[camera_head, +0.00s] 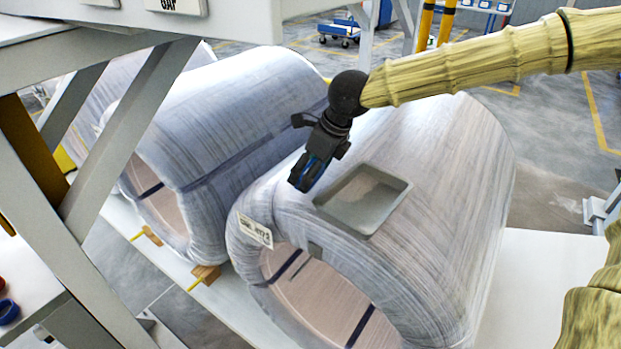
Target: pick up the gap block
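I cannot tell for certain which thing is the gap block. A small dark grey piece (315,250) shows at the upper rim of the nearer wrapped coil's bore. Brown wooden blocks with yellow strips lie at the foot of the coils, one (206,276) between the two coils and one (151,236) farther left. My gripper (300,186) is black with a blue part and points down over the nearer coil (450,180), left of a grey tray (392,212). Its fingers are too small and dark to show whether they are apart; no held thing can be made out.
The shallow tray rests on the nearer coil and looks empty. A second wrapped coil (225,115) lies to the left. A white label (256,231) is on the nearer coil.

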